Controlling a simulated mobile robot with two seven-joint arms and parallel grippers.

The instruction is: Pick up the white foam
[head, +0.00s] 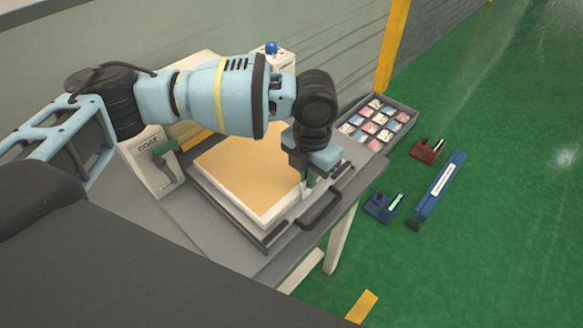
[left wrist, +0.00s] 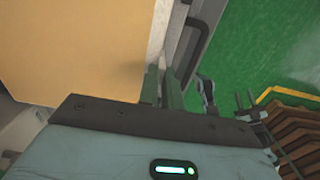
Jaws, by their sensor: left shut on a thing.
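The white foam (head: 243,170) is a thick slab with a tan top and white sides, lying on a grey tray (head: 230,222) on the table. My left gripper (head: 309,182) reaches down at the foam's right edge, beside the tray's dark handle (head: 320,210). In the left wrist view the tan top of the foam (left wrist: 75,50) fills the left side. There, the two fingers of the left gripper (left wrist: 162,88) stand close together at the foam's white edge, shut on it. Their lower ends are partly hidden.
A compartment tray of small coloured packs (head: 375,122) is behind the gripper. A blue bar-shaped object (head: 440,187) and a red object (head: 427,150) lie beyond the table on open green floor.

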